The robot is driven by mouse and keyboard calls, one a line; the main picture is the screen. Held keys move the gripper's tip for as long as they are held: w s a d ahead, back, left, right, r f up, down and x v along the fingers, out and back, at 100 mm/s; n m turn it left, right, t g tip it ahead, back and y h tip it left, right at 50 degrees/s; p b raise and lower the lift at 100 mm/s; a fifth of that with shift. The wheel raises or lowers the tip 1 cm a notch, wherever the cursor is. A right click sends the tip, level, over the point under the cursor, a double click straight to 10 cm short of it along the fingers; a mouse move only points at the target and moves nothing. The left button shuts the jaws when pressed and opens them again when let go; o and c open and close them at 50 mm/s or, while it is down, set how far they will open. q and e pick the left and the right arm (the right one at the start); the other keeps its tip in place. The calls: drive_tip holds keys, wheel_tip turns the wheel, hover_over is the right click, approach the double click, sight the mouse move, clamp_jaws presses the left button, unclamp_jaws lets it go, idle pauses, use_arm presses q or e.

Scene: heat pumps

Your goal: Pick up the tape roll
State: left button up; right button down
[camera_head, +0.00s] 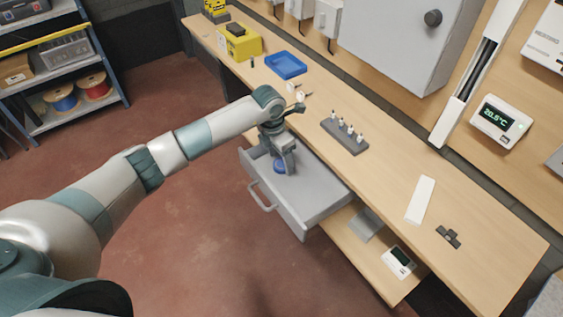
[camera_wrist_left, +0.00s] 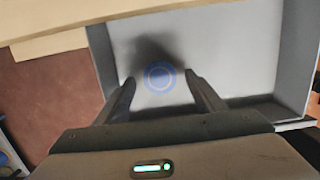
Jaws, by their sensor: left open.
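The tape roll (camera_head: 281,166) is blue and lies on the floor of an open grey drawer (camera_head: 322,203). In the left wrist view the tape roll (camera_wrist_left: 159,77) shows as a blue ring on the pale drawer floor (camera_wrist_left: 235,60). My left gripper (camera_head: 280,162) points down into the drawer, over the tape roll. In the wrist view the left gripper's (camera_wrist_left: 160,90) two fingers are apart, one to each side of the roll, and nothing is held. I cannot tell how far above the roll the fingertips are. The right gripper is not in view.
The wooden workbench (camera_head: 390,180) lies behind and above the drawer. On it are a blue tray (camera_head: 286,64), a grey block with several small bottles (camera_head: 344,136) and a white strip (camera_head: 420,200). A thermostat (camera_head: 398,261) sits on a lower shelf. The red floor in front is clear.

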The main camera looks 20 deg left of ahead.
sight(281, 167)
use_arm(q)
drive_tip(key=shift+w+f, duration=0.1)
drive_tip(key=shift+f, duration=0.6)
drive_tip(key=c, duration=1.3)
drive_tip(key=shift+r+b, duration=0.3)
drive_tip(key=shift+r, duration=0.4)
drive_tip(key=shift+r+b, duration=1.5)
drive_tip(key=shift+r, duration=2.85)
